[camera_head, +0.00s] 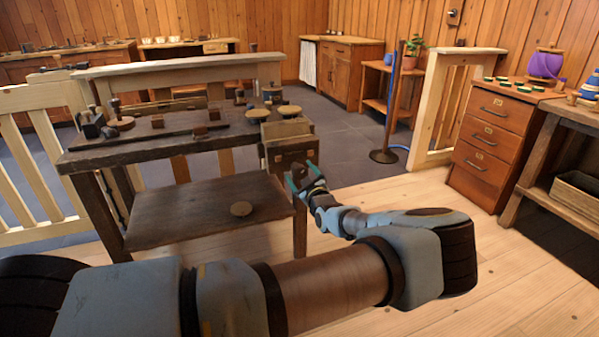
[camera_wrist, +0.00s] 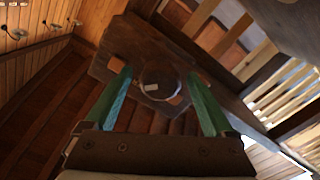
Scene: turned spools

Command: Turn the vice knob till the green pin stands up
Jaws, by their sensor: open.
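The wooden vice (camera_head: 290,150) is at the right end of the dark workbench in the head view. My gripper (camera_head: 303,177) is close in front of it, with green fingers. In the wrist view, the open gripper (camera_wrist: 160,72) has one finger on each side of a round dark knob (camera_wrist: 160,84) with a small pale mark. The knob sits in front of a dark wooden block, probably the vice jaw. I cannot tell whether the fingers are around the knob or still short of it. In the head view the knob is not distinct. I cannot make out a green pin in either view.
The workbench (camera_head: 200,135) carries small wooden parts and tools. A pale fence stands at the left. A drawer cabinet (camera_head: 491,140) stands at the right. The plank floor between bench and cabinet is clear.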

